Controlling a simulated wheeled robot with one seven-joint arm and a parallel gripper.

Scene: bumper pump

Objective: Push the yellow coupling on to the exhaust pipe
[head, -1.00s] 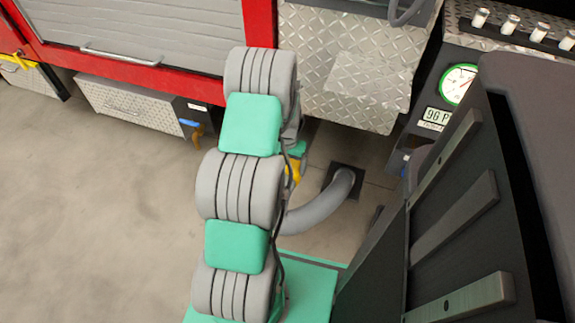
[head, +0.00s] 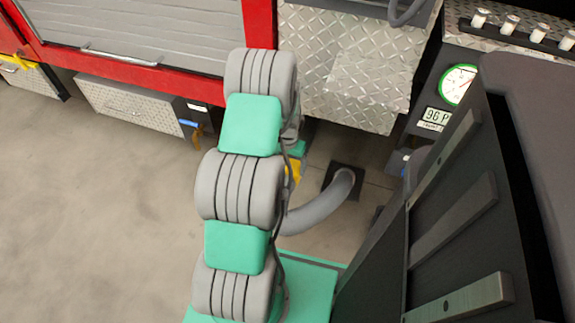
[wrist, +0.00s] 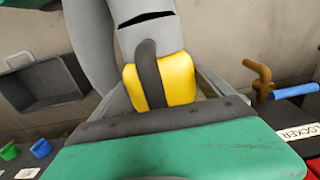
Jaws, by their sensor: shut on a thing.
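The yellow coupling (wrist: 177,82) is in the wrist view, with a dark grey strap or handle over it. It sits at the end of a grey hose (wrist: 149,39). My gripper (wrist: 165,90) is shut on the coupling, one finger on each side. In the head view only a sliver of the yellow coupling (head: 293,173) shows beside my arm, with the grey hose (head: 322,209) curving from it to the floor. My arm hides most of the gripper there. I cannot make out the exhaust pipe in either view.
A red truck body with a diamond-plate panel (head: 345,80) stands behind my arm. A brass valve with a blue handle (wrist: 268,85) is at the right in the wrist view. A dark tray (wrist: 45,83) is at the left. The floor at left (head: 90,220) is clear.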

